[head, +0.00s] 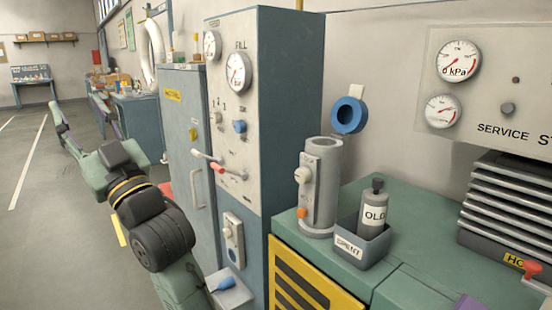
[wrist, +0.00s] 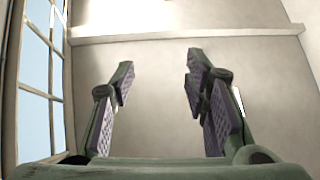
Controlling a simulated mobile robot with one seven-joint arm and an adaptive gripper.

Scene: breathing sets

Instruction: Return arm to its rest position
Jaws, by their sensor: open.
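My gripper (wrist: 160,68) shows in the wrist view with its two purple-padded fingers wide apart. Nothing is between them; behind them is only a plain wall. In the head view my green and black arm reaches up from the bottom toward the left, and the gripper (head: 74,108) is at its far end, open and above the floor. It is apart from the cabinets and the bench. An old canister (head: 373,208) labelled OLD stands upright in the grey SPENT bin (head: 362,251) on the green bench.
The tall fill panel (head: 240,150) and a grey-blue locker (head: 180,150) stand just right of my arm. A grey cylinder (head: 321,190) stands on the green bench (head: 420,262). A workbench (head: 135,122) is behind. Open floor (head: 35,200) lies to the left.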

